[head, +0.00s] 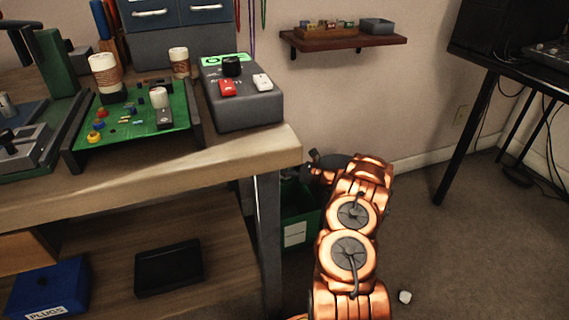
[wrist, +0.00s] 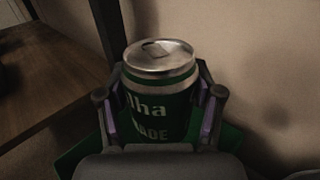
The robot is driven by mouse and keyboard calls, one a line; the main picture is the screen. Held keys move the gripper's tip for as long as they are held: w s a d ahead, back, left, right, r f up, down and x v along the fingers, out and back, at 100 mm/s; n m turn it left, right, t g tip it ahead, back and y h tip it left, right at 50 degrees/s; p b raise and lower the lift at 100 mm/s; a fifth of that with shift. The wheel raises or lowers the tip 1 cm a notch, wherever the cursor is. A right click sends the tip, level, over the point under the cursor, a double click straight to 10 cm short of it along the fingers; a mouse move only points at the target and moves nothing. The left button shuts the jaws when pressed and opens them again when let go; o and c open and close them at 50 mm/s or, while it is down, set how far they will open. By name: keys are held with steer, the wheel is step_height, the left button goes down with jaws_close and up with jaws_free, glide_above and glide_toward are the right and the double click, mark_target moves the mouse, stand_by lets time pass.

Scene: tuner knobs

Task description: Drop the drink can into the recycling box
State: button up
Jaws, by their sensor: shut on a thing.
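A green drink can (wrist: 158,95) with a silver top and pale lettering stands upright between the fingers of my gripper (wrist: 162,105) in the wrist view. The fingers press on both its sides. Below and behind the can, green edges of the recycling box (wrist: 232,140) show in the wrist view. In the head view the green recycling box (head: 295,232) with a white label stands on the floor beside the workbench leg. My copper arm hides part of the box there, and I cannot make out the can in that view.
The workbench (head: 190,165) with its leg (head: 268,240) stands close to the left of the box. A grey control box (head: 240,105) sits near the bench corner. A wall shelf (head: 345,42) hangs behind. A small white object (head: 404,297) lies on the otherwise open floor at right.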

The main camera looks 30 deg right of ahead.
steer(key=shift+a+f+b, duration=0.1)
steer(key=shift+f+b, duration=0.8)
steer(key=shift+f, duration=1.55)
steer(key=o, duration=0.9)
steer(key=v, duration=1.2)
